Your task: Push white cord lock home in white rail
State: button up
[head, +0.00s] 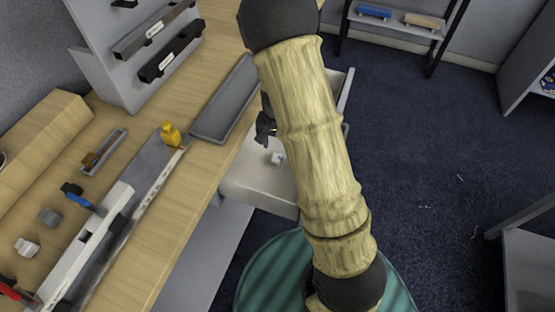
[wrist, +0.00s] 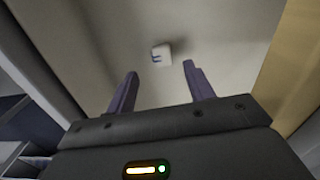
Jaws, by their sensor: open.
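A small white block, which looks like the white cord lock (head: 277,158), lies in a pale open drawer (head: 250,183) at the table's side. In the wrist view the cord lock (wrist: 161,53) shows two dark marks and lies just beyond my fingertips. My gripper (wrist: 160,70) is open and empty, pointing down into the drawer, with the cord lock roughly centred between its fingers. In the head view my arm hides most of the gripper (head: 266,132). A long white rail (head: 92,238) lies on the wooden table at the left.
The drawer's walls stand on both sides of my gripper. On the table are a grey tray (head: 222,105), a yellow bottle-like object (head: 170,134), a blue-handled tool (head: 78,195) and another small white piece (head: 27,247). Open dark carpet (head: 430,150) lies right.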

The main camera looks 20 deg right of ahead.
aim_at(277, 157)
jog(key=shift+f, duration=1.55)
jog(key=f, duration=0.5)
jog(key=shift+w+f, duration=0.1)
jog(key=shift+w, duration=0.2)
jog(key=shift+c, duration=0.4)
jog(key=c, duration=1)
